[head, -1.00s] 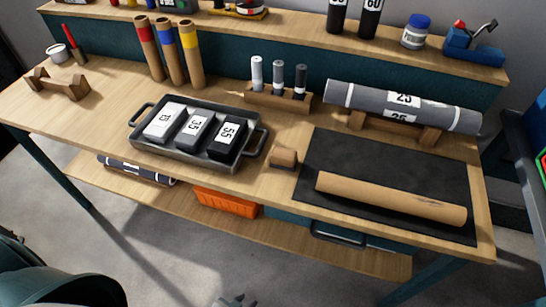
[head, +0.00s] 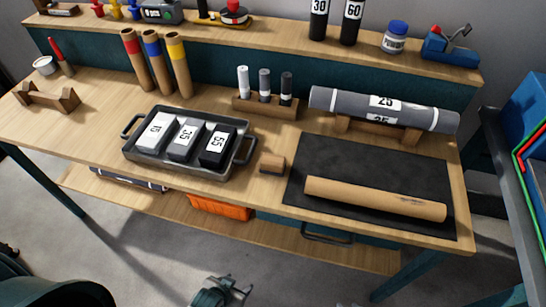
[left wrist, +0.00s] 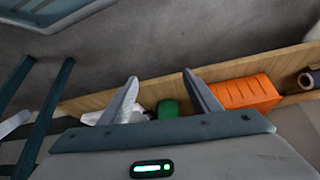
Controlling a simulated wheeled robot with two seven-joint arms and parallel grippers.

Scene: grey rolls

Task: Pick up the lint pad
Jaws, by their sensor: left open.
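A small wooden block with a dark side (head: 272,164), which looks like the lint pad, lies on the bench between the metal tray (head: 186,169) and the black mat (head: 300,180). Nothing holds it. My left gripper (head: 228,286) is at the bottom of the head view, in front of the bench and well apart from the block. In the left wrist view its two fingers (left wrist: 160,88) are spread and empty, facing the lower shelf. The block does not show in the wrist view. My right gripper is not clearly in view.
A cardboard tube (head: 375,199) lies on the mat. A grey roll (head: 340,103) rests on a wooden cradle behind it. The tray holds several labelled blocks. Marker-like sticks (head: 264,85) stand behind. An orange bin (head: 220,207) sits on the lower shelf, below the bench's front edge.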

